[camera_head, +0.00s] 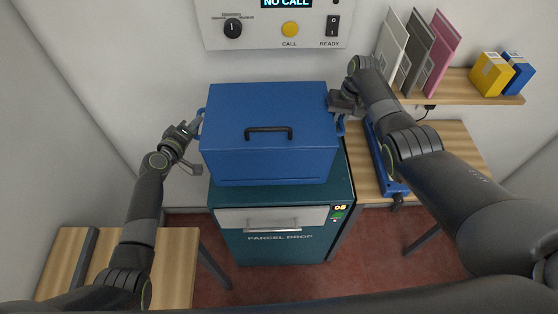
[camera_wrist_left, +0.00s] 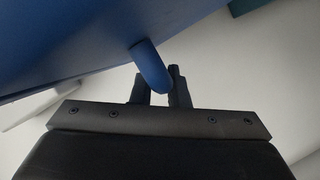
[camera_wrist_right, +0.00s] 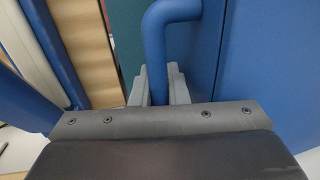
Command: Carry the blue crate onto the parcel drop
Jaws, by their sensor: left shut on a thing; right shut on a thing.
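The blue crate (camera_head: 268,150), with a dark handle on its lid, is over the teal parcel drop (camera_head: 282,245) in the head view. Whether it rests on the top or hangs just above it, I cannot tell. My left gripper (camera_head: 197,127) is shut on the crate's left side handle, and the left wrist view shows its fingers (camera_wrist_left: 160,88) around the blue handle end. My right gripper (camera_head: 340,108) is shut on the right side handle (camera_wrist_right: 155,50), which stands between its fingers in the right wrist view.
A wall panel (camera_head: 270,25) with a knob, yellow button and switch is behind the crate. At right, a wooden table (camera_head: 455,145) bears a blue object (camera_head: 380,160) partly behind my right arm. A shelf (camera_head: 455,88) holds folders and small boxes. Another wooden table (camera_head: 175,265) stands at left.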

